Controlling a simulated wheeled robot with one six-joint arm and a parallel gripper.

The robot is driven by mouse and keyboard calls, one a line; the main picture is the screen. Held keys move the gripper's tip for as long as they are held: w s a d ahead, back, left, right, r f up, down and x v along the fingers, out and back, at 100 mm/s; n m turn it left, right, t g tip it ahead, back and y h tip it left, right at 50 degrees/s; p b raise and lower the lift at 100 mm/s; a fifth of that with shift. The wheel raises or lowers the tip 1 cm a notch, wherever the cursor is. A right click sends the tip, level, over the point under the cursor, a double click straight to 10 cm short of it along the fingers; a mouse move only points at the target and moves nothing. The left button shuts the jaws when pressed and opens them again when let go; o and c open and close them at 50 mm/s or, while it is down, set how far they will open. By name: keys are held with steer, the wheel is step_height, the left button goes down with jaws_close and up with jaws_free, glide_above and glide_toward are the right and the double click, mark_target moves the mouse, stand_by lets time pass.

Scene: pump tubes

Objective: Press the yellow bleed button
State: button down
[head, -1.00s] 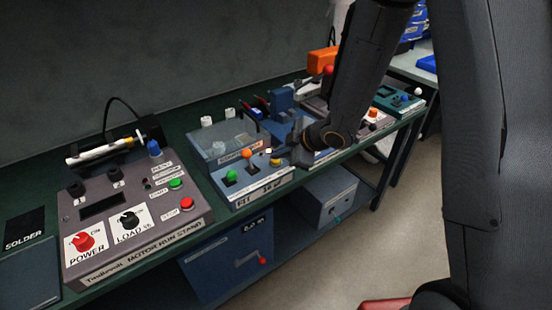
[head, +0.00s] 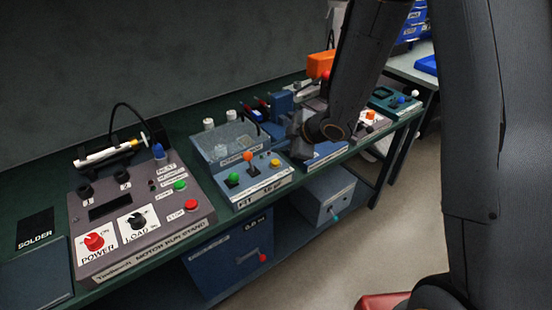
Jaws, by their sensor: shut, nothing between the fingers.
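The yellow bleed button (head: 274,163) sits at the right of the sloped front panel of a blue-grey pump unit (head: 262,190) on the green bench. An orange-topped lever (head: 248,156) and a green knob (head: 233,179) are to its left. My gripper (head: 297,129) is small and dark in the head view, up and to the right of the button in the picture. It looks shut and empty, and apart from the button. Its fingertips are hard to make out against the dark parts behind.
A motor run stand (head: 145,215) with red, black and green controls stands at the left. A blue box (head: 281,103) is behind my gripper. More panels (head: 370,122) line the bench to the right. A drawer cabinet (head: 230,250) and a grey box (head: 326,192) are below.

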step_height(320, 180, up, 3)
steer(key=shift+f+p, duration=0.1)
steer(key=shift+p, duration=0.95)
steer(key=shift+d, duration=0.1)
steer(key=s+d+r+m+h+b, duration=0.1)
steer(key=s+d+m+h, duration=0.2)
steer(key=d+m, duration=0.3)
steer(key=s+d+r+m+h+b, duration=0.1)
steer(key=s+d+m+h+b, duration=0.2)
steer(key=d, duration=0.4)
steer(key=s+d+m+g, duration=0.1)
steer(key=s+m, duration=0.3)
steer(key=s, duration=0.4)
steer(key=s+d+m+g, duration=0.2)
steer(key=s+m+g, duration=0.2)
steer(key=s, duration=0.3)
steer(key=shift+s+r+m+h+b, duration=0.3)
steer(key=shift+s+r+m, duration=0.15)
steer(key=shift+m, duration=0.15)
